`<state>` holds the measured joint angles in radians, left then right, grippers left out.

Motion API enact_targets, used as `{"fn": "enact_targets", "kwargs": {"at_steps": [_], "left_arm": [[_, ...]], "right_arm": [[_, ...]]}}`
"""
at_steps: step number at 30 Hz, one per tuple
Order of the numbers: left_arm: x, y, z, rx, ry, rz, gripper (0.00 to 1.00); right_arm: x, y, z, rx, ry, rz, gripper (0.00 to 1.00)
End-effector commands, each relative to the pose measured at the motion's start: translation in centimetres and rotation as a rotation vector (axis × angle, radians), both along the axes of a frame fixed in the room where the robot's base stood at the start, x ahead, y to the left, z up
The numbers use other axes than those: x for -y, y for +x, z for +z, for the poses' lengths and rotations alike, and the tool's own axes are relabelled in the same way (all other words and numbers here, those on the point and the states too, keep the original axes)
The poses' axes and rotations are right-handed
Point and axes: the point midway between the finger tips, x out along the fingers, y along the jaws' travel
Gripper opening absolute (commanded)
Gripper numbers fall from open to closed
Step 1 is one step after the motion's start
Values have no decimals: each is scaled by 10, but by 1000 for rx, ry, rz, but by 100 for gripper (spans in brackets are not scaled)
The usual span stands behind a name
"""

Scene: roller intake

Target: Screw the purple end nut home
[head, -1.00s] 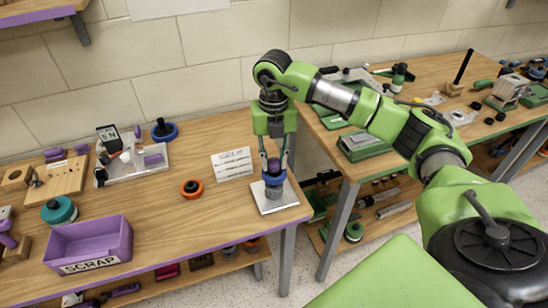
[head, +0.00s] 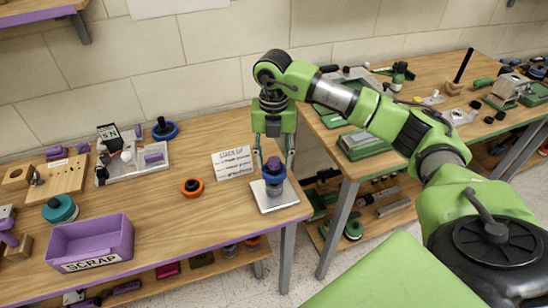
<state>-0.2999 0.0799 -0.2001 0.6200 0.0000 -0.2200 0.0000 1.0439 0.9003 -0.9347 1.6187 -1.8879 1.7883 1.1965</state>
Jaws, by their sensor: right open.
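The purple end nut (head: 274,164) sits on top of a blue and grey roller post on a square metal plate (head: 271,199) at the table's right end. My right gripper (head: 274,165) points straight down over it, with one finger on either side of the nut. The fingers are open, and small gaps seem to show beside the nut. How far the nut is threaded down cannot be told. My left gripper is not in view.
An orange ring (head: 193,187) and a printed card (head: 233,162) lie left of the plate. A purple scrap bin (head: 91,243) stands at the front left. A wooden block (head: 58,180) and a metal fixture (head: 138,161) are behind it. A second bench (head: 345,170) stands to the right.

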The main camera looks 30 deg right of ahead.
Motion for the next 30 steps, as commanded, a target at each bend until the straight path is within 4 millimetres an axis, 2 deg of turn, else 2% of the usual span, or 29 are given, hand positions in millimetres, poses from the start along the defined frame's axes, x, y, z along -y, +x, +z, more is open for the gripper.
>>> {"fn": "enact_targets", "kwargs": {"at_steps": [5, 8, 15, 21, 25, 30], "left_arm": [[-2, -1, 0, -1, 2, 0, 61], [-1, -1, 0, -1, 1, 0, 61], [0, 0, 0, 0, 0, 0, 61], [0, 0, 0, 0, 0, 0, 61], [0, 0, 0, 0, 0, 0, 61], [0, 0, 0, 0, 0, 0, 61]], "right_arm": [[0, 1, 9, 1, 0, 1, 42], [0, 1, 26, 4, 1, 1, 42], [-1, 2, 78, 6, 1, 1, 42], [0, 1, 109, 2, 0, -1, 42], [0, 1, 118, 1, 0, -1, 42], [-1, 0, 120, -1, 1, 0, 42]]}}
